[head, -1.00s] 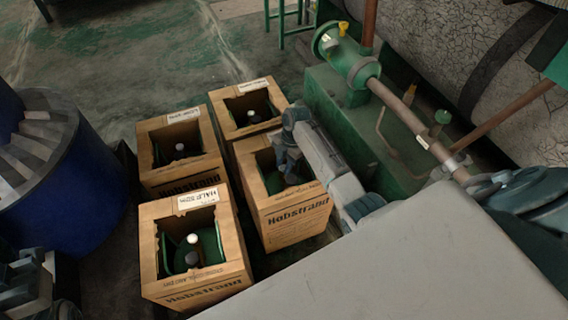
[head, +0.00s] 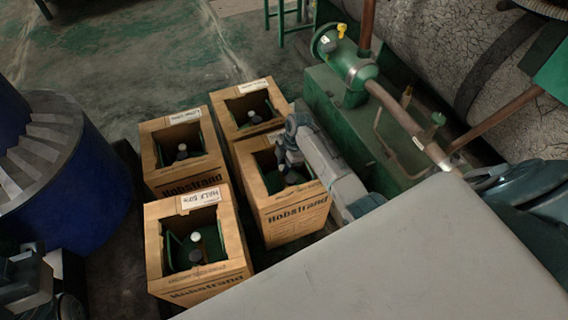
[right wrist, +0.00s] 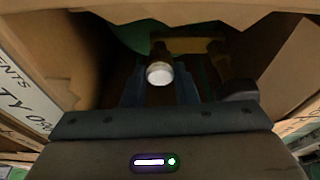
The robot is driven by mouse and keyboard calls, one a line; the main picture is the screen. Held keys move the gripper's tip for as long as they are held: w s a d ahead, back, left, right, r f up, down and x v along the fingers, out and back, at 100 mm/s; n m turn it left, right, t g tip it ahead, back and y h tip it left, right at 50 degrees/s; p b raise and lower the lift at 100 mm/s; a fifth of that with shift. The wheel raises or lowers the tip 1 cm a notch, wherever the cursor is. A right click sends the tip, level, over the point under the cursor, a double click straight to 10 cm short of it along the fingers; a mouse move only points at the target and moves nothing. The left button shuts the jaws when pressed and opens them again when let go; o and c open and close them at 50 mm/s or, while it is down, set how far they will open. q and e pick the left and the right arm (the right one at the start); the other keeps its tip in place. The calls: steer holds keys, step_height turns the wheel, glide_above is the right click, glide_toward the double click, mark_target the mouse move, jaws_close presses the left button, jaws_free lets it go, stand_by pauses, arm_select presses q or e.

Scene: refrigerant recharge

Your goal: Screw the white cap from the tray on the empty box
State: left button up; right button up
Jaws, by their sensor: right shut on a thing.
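A white cap (right wrist: 160,73) sits between the fingers of my right gripper (right wrist: 159,84) in the right wrist view, with a brown stem behind it. In the head view my right gripper (head: 288,162) is inside the front right cardboard box (head: 293,211) and is shut on the cap. The label (right wrist: 26,98) beside it in the right wrist view ends in "TY 0%", fitting the empty box. Whether the cap is seated on the box's valve cannot be told. I cannot make out a tray. My left gripper is not clearly in view.
Three more cardboard boxes stand close by: front left (head: 224,266), back left (head: 211,168) and back right (head: 228,127). A green machine with pipes (head: 345,119) stands close on the right. A blue drum (head: 88,180) is at left. A grey surface (head: 400,262) fills the lower right.

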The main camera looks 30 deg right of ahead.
steer(key=shift+s, duration=0.1)
steer(key=shift+m+p, duration=0.3)
steer(key=shift+p, duration=0.15)
steer(key=shift+s+m+t+p, duration=0.15)
steer(key=shift+m+t+p, duration=0.15)
steer(key=shift+m+p, duration=0.85)
steer(key=shift+f+m, duration=0.1)
steer(key=shift+m, duration=0.25)
